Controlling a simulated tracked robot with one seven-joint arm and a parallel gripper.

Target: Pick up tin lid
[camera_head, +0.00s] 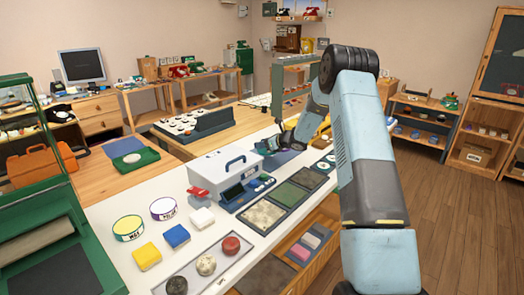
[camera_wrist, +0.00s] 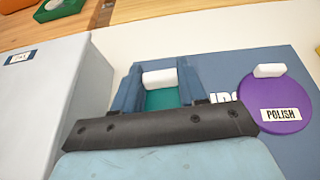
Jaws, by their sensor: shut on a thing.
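My gripper (camera_head: 272,145) is low over the far part of the white counter, past the grey-white box. In the wrist view the two blue fingers (camera_wrist: 158,92) are shut on a teal lid (camera_wrist: 162,99) with a white knob (camera_wrist: 160,78). The knob sits between the fingers, and the fingers and wrist hide much of the lid. A purple lid (camera_wrist: 277,108) marked POLISH, also with a white knob, lies to the right on a blue mat (camera_wrist: 222,68) with partly hidden lettering. I cannot tell whether the teal lid touches the mat.
The grey-white box (camera_head: 222,170) with a blue handle stands close by; its side (camera_wrist: 40,110) fills the left of the wrist view. Dark square panels (camera_head: 288,195) lie along the right edge.

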